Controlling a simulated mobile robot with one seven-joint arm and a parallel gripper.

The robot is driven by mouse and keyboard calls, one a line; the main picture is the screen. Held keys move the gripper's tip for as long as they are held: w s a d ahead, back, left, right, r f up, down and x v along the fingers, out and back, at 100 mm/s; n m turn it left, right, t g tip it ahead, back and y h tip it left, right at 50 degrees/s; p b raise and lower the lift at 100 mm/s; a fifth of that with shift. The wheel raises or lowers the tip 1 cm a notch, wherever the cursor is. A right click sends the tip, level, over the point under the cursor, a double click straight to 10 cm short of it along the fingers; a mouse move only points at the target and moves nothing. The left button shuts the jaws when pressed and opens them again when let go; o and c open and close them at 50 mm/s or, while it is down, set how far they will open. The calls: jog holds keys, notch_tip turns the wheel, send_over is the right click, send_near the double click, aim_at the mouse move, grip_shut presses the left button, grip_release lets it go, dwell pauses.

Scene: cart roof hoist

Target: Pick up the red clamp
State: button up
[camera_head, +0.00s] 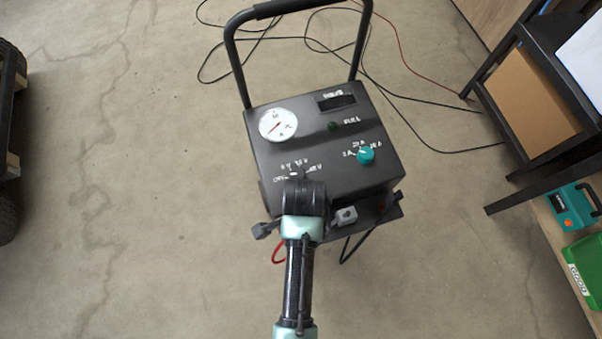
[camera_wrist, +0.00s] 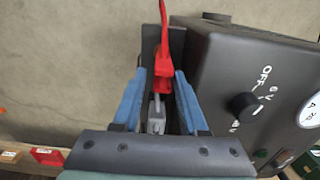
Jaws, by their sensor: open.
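The red clamp (camera_wrist: 164,52) shows in the wrist view beside the dark charger box (camera_wrist: 240,75). Its red part reaches down between my fingertips, and a grey metal piece (camera_wrist: 156,115) lies between the fingers nearer the palm. My gripper (camera_wrist: 160,73) is open, with one blue finger on each side of the clamp. There is a gap at the left finger; the red part is close to the right finger, and I cannot tell whether they touch. In the head view my arm covers the front of the charger (camera_head: 270,150), hiding the clamp and my fingers. A red cable (camera_head: 278,252) shows beside my arm.
The charger has a dial gauge (camera_head: 278,125), a teal knob (camera_head: 366,154) and a tall handle (camera_head: 232,65). A dark cable (camera_head: 352,248) hangs at its front right. A dark shelf frame (camera_head: 520,90) and a green bin (camera_head: 585,265) stand right.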

jog(key=shift+a+f+b, duration=0.15)
jog(key=shift+f+b, duration=0.15)
jog(key=shift+f, duration=1.3)
jog(key=shift+a+f+b, duration=0.1)
jog(key=shift+f+b, duration=0.2)
jog(key=shift+f, duration=1.25)
jog(key=shift+c, duration=0.3)
grip_shut()
